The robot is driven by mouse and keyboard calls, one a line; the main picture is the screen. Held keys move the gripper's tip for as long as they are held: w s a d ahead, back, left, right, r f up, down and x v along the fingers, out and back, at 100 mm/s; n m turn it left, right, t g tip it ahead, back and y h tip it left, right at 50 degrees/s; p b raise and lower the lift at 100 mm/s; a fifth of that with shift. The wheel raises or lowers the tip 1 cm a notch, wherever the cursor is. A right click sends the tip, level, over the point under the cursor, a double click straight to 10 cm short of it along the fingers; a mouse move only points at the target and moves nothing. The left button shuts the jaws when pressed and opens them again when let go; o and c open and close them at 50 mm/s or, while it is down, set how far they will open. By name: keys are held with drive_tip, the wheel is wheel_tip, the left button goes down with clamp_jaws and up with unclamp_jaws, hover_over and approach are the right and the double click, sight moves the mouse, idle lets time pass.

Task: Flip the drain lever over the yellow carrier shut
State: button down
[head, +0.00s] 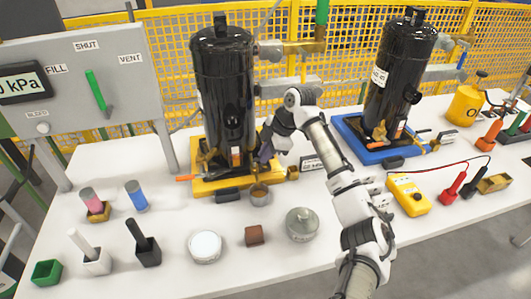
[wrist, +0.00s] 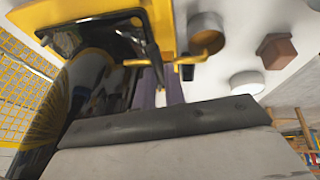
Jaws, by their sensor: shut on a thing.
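The yellow carrier (head: 215,187) stands on the white table under a tall black compressor (head: 222,85). It also shows at the top of the wrist view (wrist: 85,14). My gripper (head: 264,155) is low at the compressor's right side, just above the carrier. In the wrist view its two fingers (wrist: 163,85) are close together and reach a thin yellow drain lever (wrist: 150,62) beside the carrier. My gripper is shut on this lever; the fingers hide part of it. In the head view my gripper hides the lever, so its angle cannot be told there.
A brown-grey cup (head: 258,195), a brown block (head: 254,235) and a round metal pot (head: 302,225) stand in front. A second compressor stands on a blue carrier (head: 352,138) at right. The grey panel (head: 130,75) is at left, yellow mesh fence behind.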

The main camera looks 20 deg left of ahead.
drive_tip(key=c, duration=1.5)
unclamp_jaws()
drive_tip(key=shift+r, duration=0.15)
drive_tip(key=b+v, duration=0.2)
drive_tip(key=v, duration=1.1)
drive_tip(key=shift+d+r, duration=0.1)
drive_tip(key=shift+r, duration=0.15)
